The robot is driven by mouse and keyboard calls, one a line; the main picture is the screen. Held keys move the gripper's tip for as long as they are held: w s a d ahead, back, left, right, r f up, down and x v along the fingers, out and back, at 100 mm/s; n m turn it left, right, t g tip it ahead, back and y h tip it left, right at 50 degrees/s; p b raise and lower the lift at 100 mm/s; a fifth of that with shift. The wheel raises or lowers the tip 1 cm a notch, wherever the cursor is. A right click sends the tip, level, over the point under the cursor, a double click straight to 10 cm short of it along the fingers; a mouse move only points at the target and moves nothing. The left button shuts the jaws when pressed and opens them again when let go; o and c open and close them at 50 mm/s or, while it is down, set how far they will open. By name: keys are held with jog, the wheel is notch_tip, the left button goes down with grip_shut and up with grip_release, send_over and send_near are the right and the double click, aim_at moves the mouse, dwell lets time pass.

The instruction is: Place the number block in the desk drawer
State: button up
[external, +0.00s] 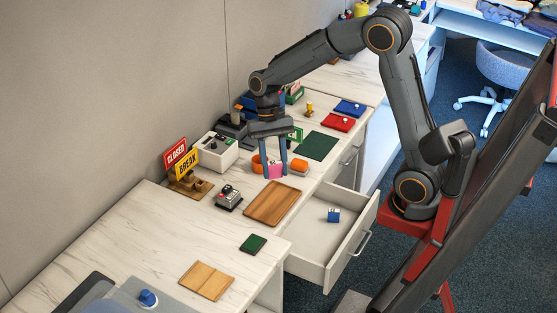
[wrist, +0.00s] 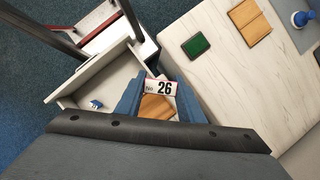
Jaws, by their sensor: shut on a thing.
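My gripper (external: 276,171) is shut on the number block (external: 275,169), which looks pink in the external view. The desk drawer (external: 309,268) is pulled open at the desk's front, right of and nearer than my gripper. A small blue block (external: 334,215) lies in it. The drawer (wrist: 70,98) is left of the number block in the wrist view.
The wooden tray (external: 272,204) lies between my gripper and the drawer side. An orange block (external: 299,167), an orange ring (external: 258,163) and a grey stamp-like device (external: 229,198) stand close by. "CLOSED" and "BREAK" signs (external: 181,158) stand by the wall. The drawer's floor is mostly bare.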

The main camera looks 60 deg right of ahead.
jog(key=s+d+n+g+h+b, duration=0.1)
jog(key=s+d+n, duration=0.4)
jog(key=s+d, duration=0.3)
jog(key=n+h, duration=0.2)
jog(key=n, duration=0.2)
send_over(334, 247)
notch_tip(334, 247, down, 28)
jog(key=shift+f, duration=5.5)
jog(key=shift+f, duration=0.1)
jog(key=o, duration=1)
